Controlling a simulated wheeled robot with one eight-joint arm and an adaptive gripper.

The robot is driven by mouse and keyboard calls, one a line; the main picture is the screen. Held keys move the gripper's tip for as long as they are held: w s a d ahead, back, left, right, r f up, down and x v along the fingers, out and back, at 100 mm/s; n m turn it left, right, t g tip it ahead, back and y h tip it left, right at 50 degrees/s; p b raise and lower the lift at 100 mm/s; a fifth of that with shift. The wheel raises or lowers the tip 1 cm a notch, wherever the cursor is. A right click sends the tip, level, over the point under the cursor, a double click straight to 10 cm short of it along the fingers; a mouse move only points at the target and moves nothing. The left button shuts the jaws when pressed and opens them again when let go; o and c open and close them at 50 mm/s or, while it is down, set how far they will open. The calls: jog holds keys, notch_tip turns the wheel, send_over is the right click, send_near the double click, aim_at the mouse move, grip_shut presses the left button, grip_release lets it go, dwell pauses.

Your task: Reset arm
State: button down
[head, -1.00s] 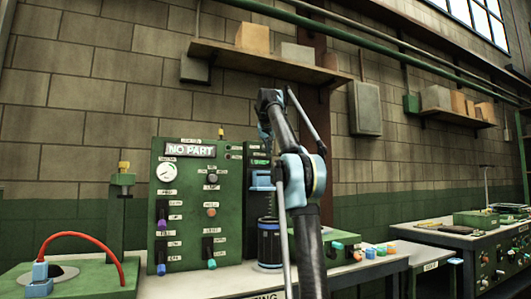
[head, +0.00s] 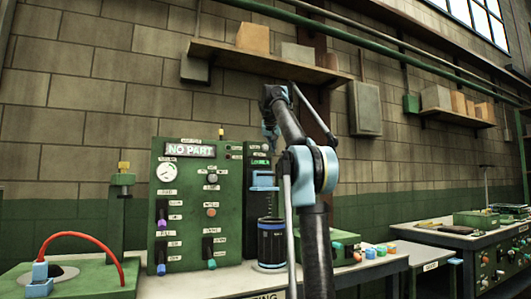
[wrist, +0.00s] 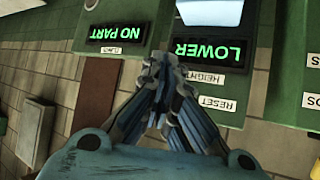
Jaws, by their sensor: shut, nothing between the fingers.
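My arm rises in the middle of the head view, bent at its blue joint. My gripper (wrist: 160,75) shows in the wrist view with its fingertips together and nothing between them. In the head view it hangs at the arm's upper end (head: 270,135), small and partly hidden. It is in front of or near the upper right of the green control panel (head: 230,225), close to a black station with a light-blue part. The wrist view shows a lit "LOWER" display (wrist: 210,52) and a lit "NO PART" display (wrist: 119,33), both upside down, with a "RESET" label.
A wooden shelf (head: 225,54) with boxes hangs on the wall above. A black cylinder (head: 271,243) stands beside the panel. A red hose (head: 85,236) arches at the left. Several coloured caps (head: 370,252) lie on the bench to the right. A second bench stands further right.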

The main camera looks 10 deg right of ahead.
dwell(0.4)
jog(key=s+f+n+g, duration=0.1)
jog(key=s+f+g, duration=0.1)
jog(key=s+f, duration=1.6)
jog(key=s+f+g+y, duration=0.1)
jog(key=s+f+g, duration=0.2)
jog(key=s+f, duration=1.5)
jog(key=s+f+n+g+y, duration=0.1)
jog(key=s+f+g, duration=0.2)
jog(key=s+f, duration=1.5)
notch_tip(320, 180, down, 15)
jog(key=shift+s+n, duration=0.15)
jog(key=shift+n, duration=0.15)
jog(key=shift+w+f, duration=0.2)
jog(key=shift+w, duration=0.3)
